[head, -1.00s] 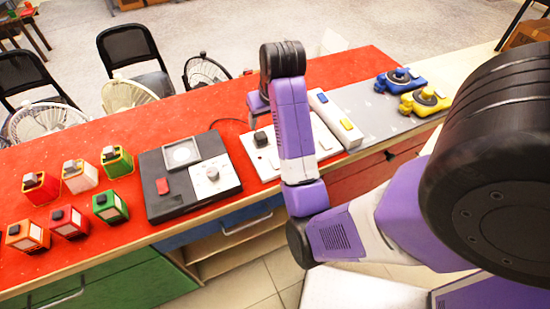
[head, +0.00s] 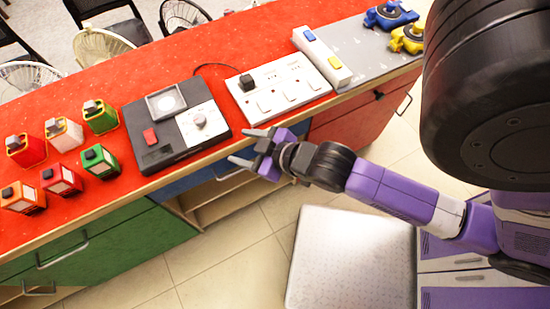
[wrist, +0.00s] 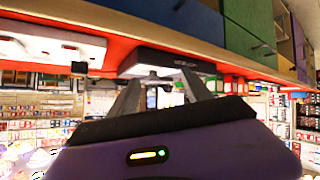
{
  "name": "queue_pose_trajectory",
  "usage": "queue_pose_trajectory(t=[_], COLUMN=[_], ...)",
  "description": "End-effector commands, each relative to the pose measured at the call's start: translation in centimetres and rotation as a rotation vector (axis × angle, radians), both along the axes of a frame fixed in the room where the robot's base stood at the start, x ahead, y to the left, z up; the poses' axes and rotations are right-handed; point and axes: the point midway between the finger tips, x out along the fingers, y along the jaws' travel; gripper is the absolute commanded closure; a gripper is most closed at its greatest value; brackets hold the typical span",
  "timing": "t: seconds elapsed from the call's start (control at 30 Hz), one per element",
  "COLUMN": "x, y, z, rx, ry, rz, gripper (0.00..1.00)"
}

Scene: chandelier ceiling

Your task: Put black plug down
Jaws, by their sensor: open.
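The black plug (head: 246,82) sits upright at the left end of the white socket board (head: 285,97) on the red counter. In the wrist view the black plug (wrist: 78,68) and the socket board (wrist: 45,42) show at upper left, upside down. My gripper (head: 238,146) is open and empty. It is at the counter's front edge, beside the black box and well apart from the plug. Its two fingers (wrist: 160,92) are spread in the wrist view, with nothing between them.
A black box (head: 165,146) with a red switch and white dial panel stands left of the board. Several small coloured boxes (head: 98,160) stand further left. A white block (head: 322,57) with blue and yellow buttons is at right, near blue and yellow valves (head: 406,38).

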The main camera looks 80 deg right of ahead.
Motion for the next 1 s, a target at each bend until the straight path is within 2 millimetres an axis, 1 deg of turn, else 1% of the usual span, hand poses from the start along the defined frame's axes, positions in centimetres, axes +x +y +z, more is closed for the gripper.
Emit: queue_pose_trajectory(t=[0.03, 0.1, 0.17, 0.2, 0.3, 0.4, 0.5, 0.6, 1.0], x=[-1.4, -2.9, -4.3, -5.2, -7.4, -9.0, -9.9, -10.3, -10.3], y=[2.1, 4.7, 6.8, 8.0, 10.6, 12.2, 13.1, 13.5, 13.5], z=[0.3, 1.4, 2.5, 3.4, 5.6, 7.6, 8.9, 9.6, 9.7], rx=[0.012, 0.034, 0.057, 0.073, 0.114, 0.147, 0.17, 0.18, 0.18], ry=[-0.021, -0.071, -0.115, -0.144, -0.207, -0.259, -0.293, -0.31, -0.314], rz=[0.044, 0.098, 0.14, 0.163, 0.209, 0.237, 0.249, 0.255, 0.255], gripper=[0.42, 0.42, 0.42, 0.42, 0.42, 0.42, 0.42, 0.42, 0.42])
